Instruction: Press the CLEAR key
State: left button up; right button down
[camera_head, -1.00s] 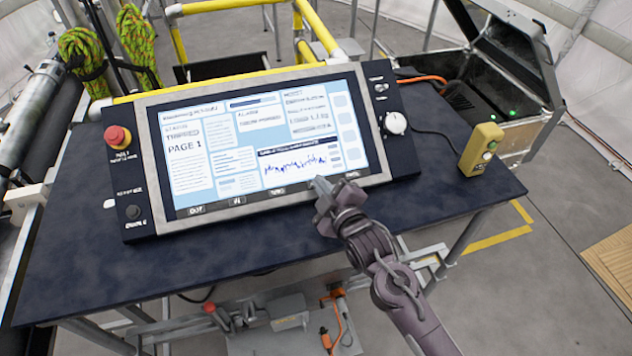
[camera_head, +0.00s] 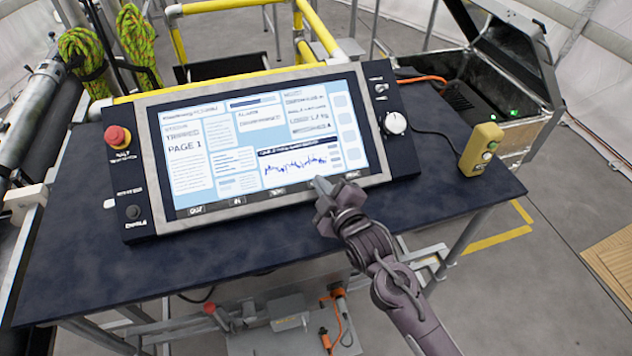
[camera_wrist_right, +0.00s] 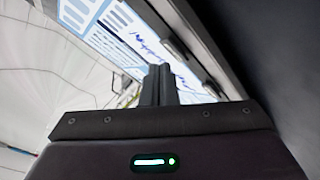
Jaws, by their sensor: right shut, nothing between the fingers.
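A control panel (camera_head: 148,160) with a lit screen (camera_head: 255,150) reading PAGE 1 stands tilted on a dark table. A row of small dark key labels runs along the screen's lower edge: one at the left (camera_head: 196,210), others toward the right (camera_head: 353,175). They are too small to read surely, so I cannot tell which is CLEAR. My right gripper (camera_head: 320,184) is shut and empty, its tip at the lower edge right of centre, hiding part of the row. In the right wrist view its fingers (camera_wrist_right: 158,84) overlap the screen; contact cannot be told. My left gripper is not in view.
A red emergency button (camera_head: 117,137) is on the panel's left and a white knob (camera_head: 396,123) on its right. A yellow control box (camera_head: 481,150) stands at the right of the table (camera_head: 230,255). The front table surface is clear. An open case (camera_head: 500,90) stands behind.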

jog(key=shift+f, duration=0.1)
dwell(0.3)
jog(key=shift+w+a+f, duration=0.1)
jog(key=shift+w+f, duration=0.15)
jog(key=shift+w+f+b, duration=0.15)
jog(key=shift+f+b, duration=0.15)
jog(key=shift+b, duration=0.05)
dwell(0.6)
dwell(0.3)
jog(key=shift+s+r+p, duration=0.45)
jog(key=shift+r+p, duration=0.2)
jog(key=shift+p, duration=0.25)
jog(key=s+r+p, duration=0.1)
jog(key=r+p, duration=0.1)
jog(key=p, duration=0.1)
jog(key=s+d+r+p, duration=0.1)
jog(key=r+p, duration=0.1)
jog(key=shift+s, duration=0.35)
